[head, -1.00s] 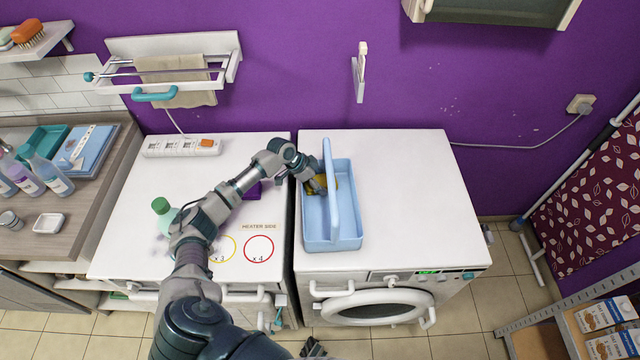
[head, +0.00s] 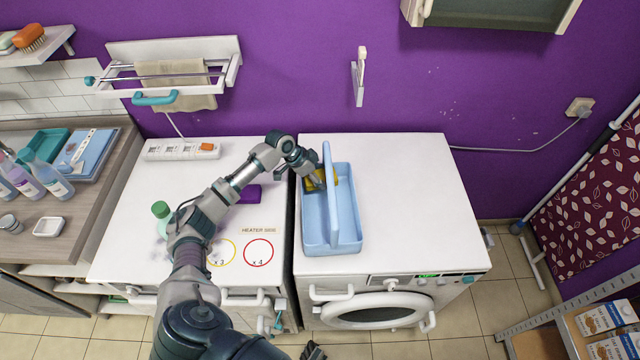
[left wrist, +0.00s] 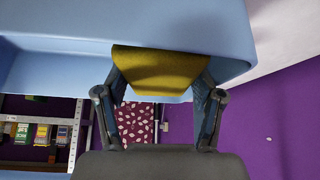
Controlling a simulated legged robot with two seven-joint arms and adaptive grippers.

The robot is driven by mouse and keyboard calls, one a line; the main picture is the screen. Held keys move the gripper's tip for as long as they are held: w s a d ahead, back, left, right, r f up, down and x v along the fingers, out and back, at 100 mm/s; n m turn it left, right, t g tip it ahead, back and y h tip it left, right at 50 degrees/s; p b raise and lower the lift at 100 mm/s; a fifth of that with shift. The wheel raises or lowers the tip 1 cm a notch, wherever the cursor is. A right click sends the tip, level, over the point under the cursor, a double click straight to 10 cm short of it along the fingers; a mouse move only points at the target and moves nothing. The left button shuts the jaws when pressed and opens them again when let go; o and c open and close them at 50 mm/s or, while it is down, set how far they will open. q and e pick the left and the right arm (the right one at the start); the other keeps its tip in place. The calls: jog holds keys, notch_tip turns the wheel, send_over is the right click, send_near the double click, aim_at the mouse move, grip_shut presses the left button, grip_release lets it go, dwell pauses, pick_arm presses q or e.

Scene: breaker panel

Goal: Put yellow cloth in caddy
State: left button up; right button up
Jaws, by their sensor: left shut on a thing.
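The light blue caddy (head: 345,240) with its tall central handle stands on the white washing machine near its left edge. My left gripper (head: 316,182) reaches over the caddy's left compartment at the far end and is shut on the yellow cloth (head: 313,184). In the left wrist view, the yellow cloth (left wrist: 160,70) hangs between the two fingers, with the blue caddy (left wrist: 60,70) close beyond it. How deep the cloth sits in the compartment is hard to tell.
The left white appliance top (head: 130,240) holds a green-capped bottle (head: 162,220), a purple item (head: 250,194) and a power strip (head: 182,149). The washer top (head: 420,200) right of the caddy is clear. A towel rack (head: 175,75) is on the wall.

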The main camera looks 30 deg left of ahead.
pick_arm(q)
notch_tip(320, 180, up, 5)
jog(key=shift+s+f, duration=0.1)
jog(key=shift+f, duration=0.1)
jog(key=s+a+m+g+p, duration=0.1)
jog(key=s+a+m+p, duration=0.15)
jog(key=s+a, duration=0.95)
jog(key=p, duration=0.4)
send_over(323, 202)
notch_tip(323, 202, down, 2)
jog(key=shift+f+n+h, duration=0.1)
jog(key=shift+n+h, duration=0.25)
jog(key=shift+h, duration=0.05)
jog(key=shift+s+f, duration=0.1)
jog(key=shift+f, duration=1.9)
pick_arm(e)
jog(key=s+d+r, duration=0.1)
jog(key=s+r, duration=0.3)
jog(key=s, duration=0.1)
jog(key=shift+s+d, duration=0.15)
jog(key=shift+d, duration=0.05)
pick_arm(q)
jog(key=shift+f, duration=0.55)
pick_arm(e)
jog(key=shift+f, duration=0.25)
